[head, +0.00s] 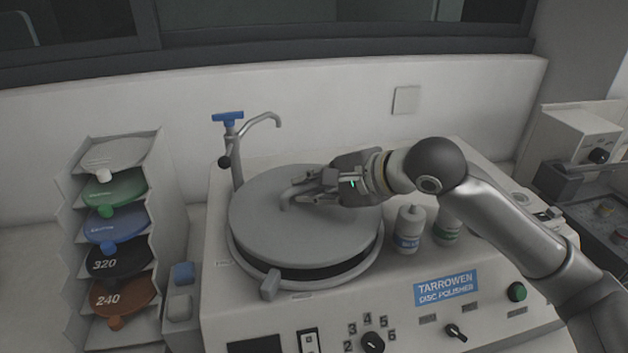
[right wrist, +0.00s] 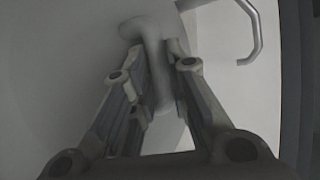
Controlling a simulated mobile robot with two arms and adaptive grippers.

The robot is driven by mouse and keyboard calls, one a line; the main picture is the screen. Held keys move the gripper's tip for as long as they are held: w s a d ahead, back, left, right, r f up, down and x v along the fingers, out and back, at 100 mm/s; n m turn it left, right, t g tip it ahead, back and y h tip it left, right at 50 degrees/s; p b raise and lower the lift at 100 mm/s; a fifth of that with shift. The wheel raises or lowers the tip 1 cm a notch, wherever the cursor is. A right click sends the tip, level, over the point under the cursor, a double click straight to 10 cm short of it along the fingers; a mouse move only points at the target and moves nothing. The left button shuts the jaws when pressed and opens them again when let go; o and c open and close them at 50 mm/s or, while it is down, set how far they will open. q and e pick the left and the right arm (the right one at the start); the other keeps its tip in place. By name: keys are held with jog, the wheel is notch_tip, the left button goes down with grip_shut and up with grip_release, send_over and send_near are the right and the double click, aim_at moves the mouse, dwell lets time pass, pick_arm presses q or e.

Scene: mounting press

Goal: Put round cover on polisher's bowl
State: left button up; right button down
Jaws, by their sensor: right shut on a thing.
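The round cover (head: 262,232) is a grey disc with a bent handle (head: 287,201) on top. It is over the polisher's bowl (head: 376,255), and a dark gap shows between the cover and the bowl's rim at the front and right. I cannot tell whether its back edge touches the rim. My right gripper (head: 308,190) is shut on the cover's handle, coming from the right. In the right wrist view the handle (right wrist: 153,62) stands between the fingers. My left gripper is not in view.
A tap (head: 262,120) with a blue lever stands behind the bowl. Two bottles, one with a blue label (head: 409,230), stand to its right under my right arm. A rack (head: 75,225) of coloured discs is at the left. Knobs (head: 372,342) line the polisher's front.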

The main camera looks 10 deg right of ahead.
jog(key=shift+p, duration=0.6)
dwell(0.5)
jog(key=c, duration=1.3)
grip_release()
jog(key=shift+s, duration=0.1)
jog(key=shift+f, duration=0.15)
jog(key=v, duration=1.2)
